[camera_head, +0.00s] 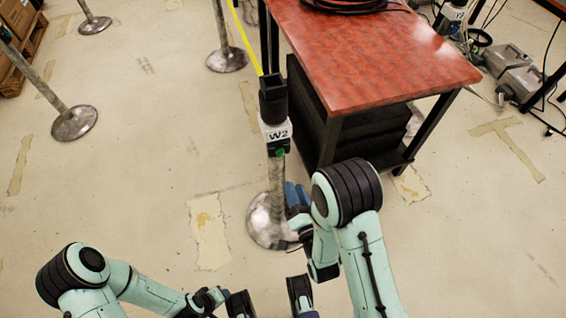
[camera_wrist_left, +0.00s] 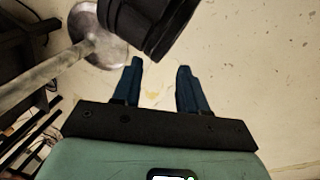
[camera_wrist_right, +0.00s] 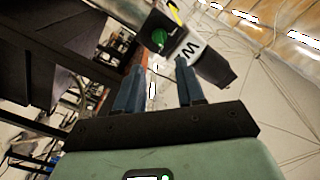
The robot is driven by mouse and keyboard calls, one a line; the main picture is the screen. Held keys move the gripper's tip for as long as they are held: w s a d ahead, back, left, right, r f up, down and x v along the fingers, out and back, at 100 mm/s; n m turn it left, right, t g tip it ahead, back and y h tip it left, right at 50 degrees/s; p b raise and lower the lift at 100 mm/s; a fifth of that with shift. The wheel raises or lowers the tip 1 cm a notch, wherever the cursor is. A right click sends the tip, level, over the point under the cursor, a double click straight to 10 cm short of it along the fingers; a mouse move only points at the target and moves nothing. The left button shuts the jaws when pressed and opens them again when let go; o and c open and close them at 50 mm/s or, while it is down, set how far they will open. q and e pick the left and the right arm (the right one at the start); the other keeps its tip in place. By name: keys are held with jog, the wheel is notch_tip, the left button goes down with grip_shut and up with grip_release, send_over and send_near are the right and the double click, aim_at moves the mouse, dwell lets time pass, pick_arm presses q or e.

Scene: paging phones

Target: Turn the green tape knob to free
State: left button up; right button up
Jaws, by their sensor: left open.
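The knob also shows in the right wrist view (camera_wrist_right: 158,37), on a dark face beside the W label (camera_wrist_right: 190,50). My right gripper (camera_head: 296,194) is just right of the post and lower in the picture than the knob. In the right wrist view its blue fingers (camera_wrist_right: 160,72) are apart, with the knob beyond the tips and nothing gripped. My left gripper (camera_wrist_left: 160,74) is open and empty; its fingers are not clear in the head view.
A red-topped table (camera_head: 375,60) with dark drawers (camera_head: 305,105) stands right of the post. A yellow tape (camera_head: 243,38) runs up from the post head. The post's round base (camera_head: 262,230) is on the floor. Other posts (camera_head: 75,123) stand left; the floor between is open.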

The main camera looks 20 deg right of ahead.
aim_at(282, 156)
jog(key=w+b, duration=0.3)
jog(key=w, duration=0.8)
jog(key=shift+a+b, duration=0.15)
jog(key=shift+b, duration=0.15)
pick_arm(q)
notch_tip(282, 156, down, 6)
jog(key=a, duration=0.2)
jog(key=shift+w+a+n+y, duration=0.3)
pick_arm(e)
grip_shut()
